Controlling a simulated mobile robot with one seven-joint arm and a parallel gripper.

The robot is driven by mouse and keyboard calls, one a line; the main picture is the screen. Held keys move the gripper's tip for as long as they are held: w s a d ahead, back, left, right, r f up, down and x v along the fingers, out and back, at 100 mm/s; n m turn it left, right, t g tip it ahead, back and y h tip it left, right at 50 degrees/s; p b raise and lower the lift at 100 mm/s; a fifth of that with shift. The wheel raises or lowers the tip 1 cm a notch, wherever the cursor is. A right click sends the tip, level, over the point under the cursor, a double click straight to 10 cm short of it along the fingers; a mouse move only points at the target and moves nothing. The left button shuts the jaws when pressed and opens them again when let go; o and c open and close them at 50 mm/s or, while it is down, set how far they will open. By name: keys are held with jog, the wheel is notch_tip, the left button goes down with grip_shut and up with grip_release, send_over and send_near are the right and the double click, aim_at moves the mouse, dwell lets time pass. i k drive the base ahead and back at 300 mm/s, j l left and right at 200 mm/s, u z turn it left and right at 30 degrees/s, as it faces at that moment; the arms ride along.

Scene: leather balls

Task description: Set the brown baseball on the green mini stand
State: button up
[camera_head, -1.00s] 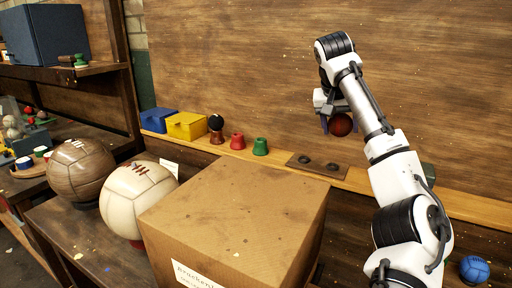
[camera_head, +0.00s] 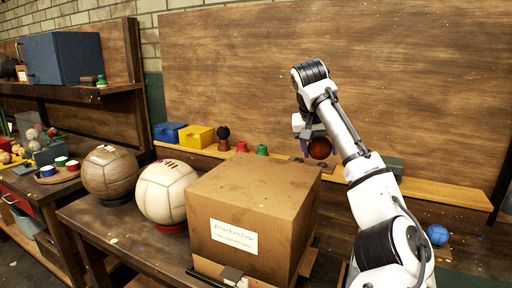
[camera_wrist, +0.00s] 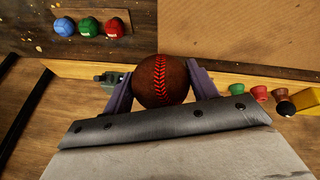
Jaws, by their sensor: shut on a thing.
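The brown baseball (camera_wrist: 157,80) with red stitching is held between the two fingers of my gripper (camera_wrist: 160,70) in the wrist view. In the head view the ball (camera_head: 319,149) hangs in my gripper (camera_head: 316,146), in the air above the right part of the wooden ledge. The green mini stand (camera_head: 262,150) is on the ledge to the left of my gripper, its top bare, its lower part hidden by the cardboard box. It also shows in the wrist view (camera_wrist: 260,92), right of the ball.
A red stand (camera_head: 242,147) and a stand with a black ball (camera_head: 222,132) are left of the green one, then yellow (camera_head: 196,138) and blue boxes (camera_head: 170,132). The large cardboard box (camera_head: 255,200) stands in front. A blue ball (camera_head: 437,235) lies right.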

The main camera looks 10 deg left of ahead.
aim_at(262, 151)
jog(key=k+u, duration=0.15)
jog(key=u, duration=1.95)
jog(key=i+l+u, duration=0.1)
jog(key=u, duration=0.85)
jog(key=i+l, duration=0.6)
jog(key=l, duration=0.15)
jog(key=i+l, duration=0.65)
jog(key=i+l+z, duration=0.1)
jog(key=i+z, duration=0.3)
jog(key=i, duration=0.3)
jog(key=l+z, duration=0.15)
jog(key=z, duration=1.95)
